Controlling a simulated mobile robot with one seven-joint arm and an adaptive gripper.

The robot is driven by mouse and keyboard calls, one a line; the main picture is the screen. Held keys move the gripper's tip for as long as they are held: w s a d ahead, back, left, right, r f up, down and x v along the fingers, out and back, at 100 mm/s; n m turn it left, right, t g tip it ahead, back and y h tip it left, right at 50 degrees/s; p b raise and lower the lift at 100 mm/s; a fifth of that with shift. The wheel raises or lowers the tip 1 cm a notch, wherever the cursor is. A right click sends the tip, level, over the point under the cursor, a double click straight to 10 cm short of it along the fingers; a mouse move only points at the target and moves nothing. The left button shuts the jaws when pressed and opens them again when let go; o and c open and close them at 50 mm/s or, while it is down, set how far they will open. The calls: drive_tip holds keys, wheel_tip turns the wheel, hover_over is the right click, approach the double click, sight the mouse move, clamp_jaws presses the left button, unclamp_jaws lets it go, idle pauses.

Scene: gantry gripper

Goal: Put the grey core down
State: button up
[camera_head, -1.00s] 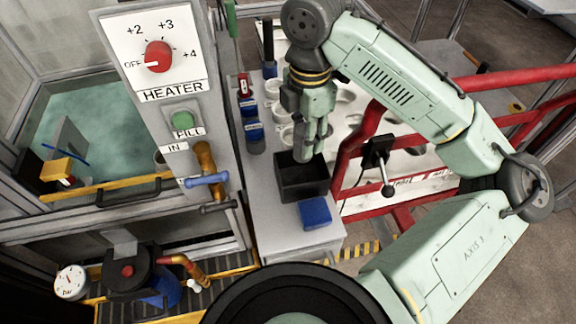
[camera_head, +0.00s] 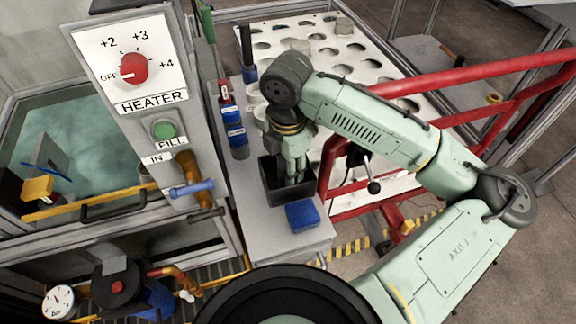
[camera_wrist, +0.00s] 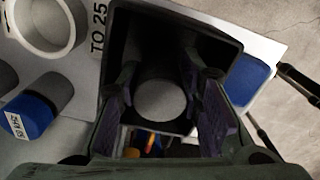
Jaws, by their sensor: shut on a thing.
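The grey core (camera_wrist: 160,101) shows as a round grey end between my fingers in the wrist view. My gripper (camera_wrist: 163,112) is shut on it, with a finger on either side. In the head view my gripper (camera_head: 292,178) points down into the dark open box (camera_head: 287,196) on the light grey bench, its fingertips at or below the rim. The box walls also surround the core in the wrist view (camera_wrist: 225,50). The core is hidden in the head view. I cannot tell whether it touches the box floor.
A blue block (camera_head: 302,215) lies in front of the box. Blue-capped bottles (camera_head: 236,135) and pale cups (camera_head: 255,95) stand on the bench behind and left. A white board with round holes (camera_head: 350,60) and red rails (camera_head: 450,115) lie to the right.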

drive_tip(key=shift+f, duration=0.2)
drive_tip(key=o, duration=0.8)
drive_tip(key=shift+r, duration=0.1)
wheel_tip(320, 180, up, 12)
drive_tip(key=shift+r, duration=0.15)
